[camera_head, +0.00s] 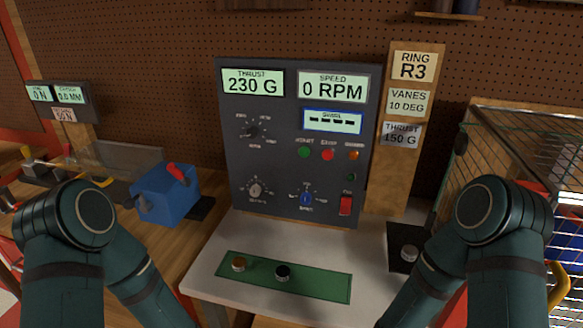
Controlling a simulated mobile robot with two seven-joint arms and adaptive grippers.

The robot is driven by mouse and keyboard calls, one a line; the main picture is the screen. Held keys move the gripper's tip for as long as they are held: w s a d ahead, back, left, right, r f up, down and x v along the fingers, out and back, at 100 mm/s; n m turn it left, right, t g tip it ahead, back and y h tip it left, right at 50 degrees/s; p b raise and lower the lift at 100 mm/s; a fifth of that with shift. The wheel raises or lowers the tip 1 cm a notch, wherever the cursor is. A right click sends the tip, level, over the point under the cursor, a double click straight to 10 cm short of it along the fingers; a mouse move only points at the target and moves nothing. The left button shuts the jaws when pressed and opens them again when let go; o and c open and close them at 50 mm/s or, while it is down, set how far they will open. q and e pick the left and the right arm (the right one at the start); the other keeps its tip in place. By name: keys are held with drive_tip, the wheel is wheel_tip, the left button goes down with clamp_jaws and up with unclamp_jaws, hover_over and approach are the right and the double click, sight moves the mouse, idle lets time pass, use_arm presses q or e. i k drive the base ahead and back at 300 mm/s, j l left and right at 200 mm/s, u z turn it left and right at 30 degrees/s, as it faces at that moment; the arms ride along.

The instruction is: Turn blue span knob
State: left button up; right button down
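The blue span knob (306,198) sits low on the front of the dark grey control panel (240,135), just right of the panel's middle. It has a small dial scale around it, and the label under it is too blurred to read surely. Nothing touches it. The panel's displays read thrust 230 G, speed 0 RPM, and dashes on the blue-framed signal display (333,122). My left and right forearms run down out of the bottom of the picture, and neither gripper shows.
A grey knob (255,190) and a red switch (345,204) flank the blue knob. A green mat (320,286) with two small round parts lies on the white bench. A blue block (165,195) stands left, a wire cage (520,150) right.

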sight(305, 199)
drive_tip(key=k+j+z, duration=0.45)
drive_tip(key=k+z, duration=0.55)
drive_tip(key=k+j, duration=0.05)
drive_tip(key=k, duration=0.05)
